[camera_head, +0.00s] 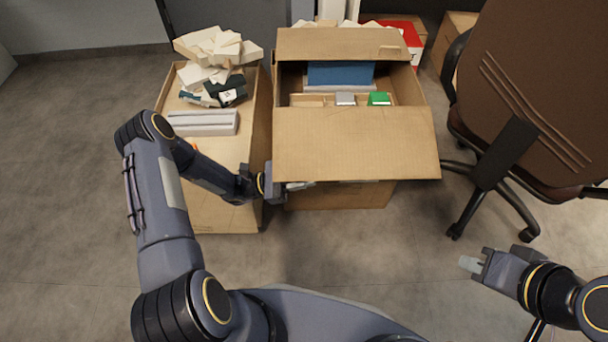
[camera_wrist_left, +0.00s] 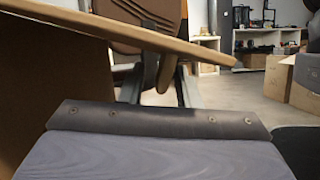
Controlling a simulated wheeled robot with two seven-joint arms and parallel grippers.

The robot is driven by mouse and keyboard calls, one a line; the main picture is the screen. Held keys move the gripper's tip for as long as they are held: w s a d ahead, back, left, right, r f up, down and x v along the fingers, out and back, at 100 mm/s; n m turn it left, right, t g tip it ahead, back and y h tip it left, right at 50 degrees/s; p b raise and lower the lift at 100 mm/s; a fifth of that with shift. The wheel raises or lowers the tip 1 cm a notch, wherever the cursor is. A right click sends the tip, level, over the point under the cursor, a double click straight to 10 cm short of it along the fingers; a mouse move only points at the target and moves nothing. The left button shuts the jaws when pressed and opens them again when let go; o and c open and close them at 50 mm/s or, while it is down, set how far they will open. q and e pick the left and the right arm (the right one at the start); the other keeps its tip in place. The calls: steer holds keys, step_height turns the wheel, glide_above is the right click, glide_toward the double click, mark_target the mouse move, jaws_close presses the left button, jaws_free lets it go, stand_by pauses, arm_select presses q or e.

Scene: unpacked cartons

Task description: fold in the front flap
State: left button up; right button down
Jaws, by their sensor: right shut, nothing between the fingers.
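The open carton (camera_head: 335,195) stands on the floor in front of me. Its front flap (camera_head: 355,145) sticks outward toward me, over the carton's front wall. My left gripper (camera_head: 300,186) is at the flap's lower left corner, low and close to the carton's front wall. In the left wrist view the flap (camera_wrist_left: 150,33) shows as a slanting board above the gripper, with the carton wall (camera_wrist_left: 45,85) at left. I cannot tell whether they touch, and the left fingers are too hidden to judge. My right gripper (camera_head: 470,264) is shut and empty, away from the carton at lower right.
The back flap (camera_head: 340,43) stands up behind the carton's contents: a blue item (camera_head: 340,73), a green box (camera_head: 379,99) and a grey box (camera_head: 345,99). A brown office chair (camera_head: 530,80) stands at right.

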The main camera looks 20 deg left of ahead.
arm_select(q)
jaws_close()
